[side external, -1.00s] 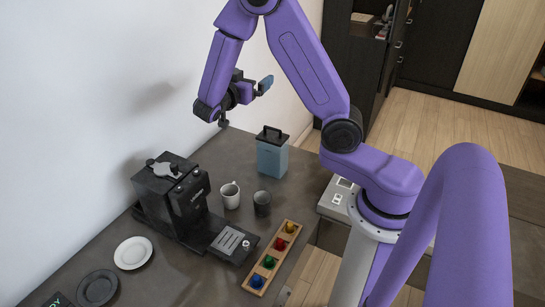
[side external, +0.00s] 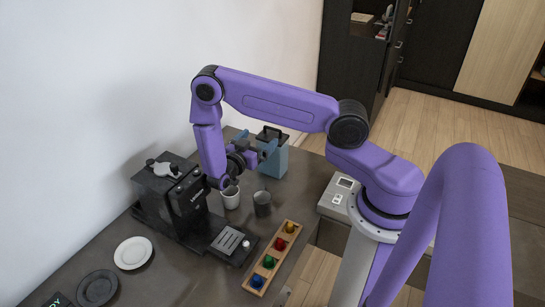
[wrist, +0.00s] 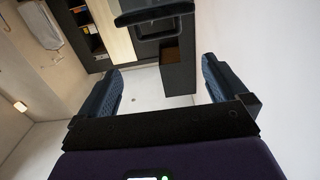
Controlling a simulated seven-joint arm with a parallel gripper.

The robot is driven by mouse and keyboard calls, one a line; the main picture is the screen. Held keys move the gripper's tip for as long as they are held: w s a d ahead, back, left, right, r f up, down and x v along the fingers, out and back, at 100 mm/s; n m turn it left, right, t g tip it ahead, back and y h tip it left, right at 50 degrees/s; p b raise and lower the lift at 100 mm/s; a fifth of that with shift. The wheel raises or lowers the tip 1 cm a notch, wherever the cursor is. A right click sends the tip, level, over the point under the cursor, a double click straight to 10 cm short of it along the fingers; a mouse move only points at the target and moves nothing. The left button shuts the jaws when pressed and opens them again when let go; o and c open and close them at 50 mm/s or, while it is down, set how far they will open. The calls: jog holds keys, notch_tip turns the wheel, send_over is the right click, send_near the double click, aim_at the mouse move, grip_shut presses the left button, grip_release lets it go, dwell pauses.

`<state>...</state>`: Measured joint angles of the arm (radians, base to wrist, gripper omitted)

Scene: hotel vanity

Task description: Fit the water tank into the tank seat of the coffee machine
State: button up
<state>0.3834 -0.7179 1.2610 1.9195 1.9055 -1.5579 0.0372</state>
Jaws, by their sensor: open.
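The water tank (side external: 272,163) is a blue-grey box with a black lid and a raised black handle. It stands upright on the counter near the wall, behind the mugs. In the wrist view a dark handle-like bar (wrist: 155,14), likely the tank's, shows at the top, beyond the fingertips. My gripper (side external: 255,146) is open and empty beside the tank's upper left, with its fingers pointing toward it; its spread fingers also show in the wrist view (wrist: 162,68). Part of the tank is hidden by the gripper. The black coffee machine (side external: 188,198) stands to the left; I cannot make out its tank seat.
A white mug (side external: 231,197) and a dark cup (side external: 262,204) stand between machine and tank. A wooden rack (side external: 272,257) with several coloured pods lies in front. A white plate (side external: 133,253) and a dark plate (side external: 97,288) lie at the left. The wall is close behind.

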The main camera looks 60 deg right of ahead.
aim_at(272, 129)
jog(key=shift+d+f, duration=0.3)
jog(key=shift+d, duration=1.7)
jog(key=shift+d+f, duration=0.3)
jog(key=shift+d, duration=1.7)
jog(key=shift+d+f, duration=0.3)
jog(key=shift+d, duration=1.7)
jog(key=c, duration=1.8)
jog(key=shift+w, duration=0.1)
grip_shut()
jog(key=shift+r, duration=0.15)
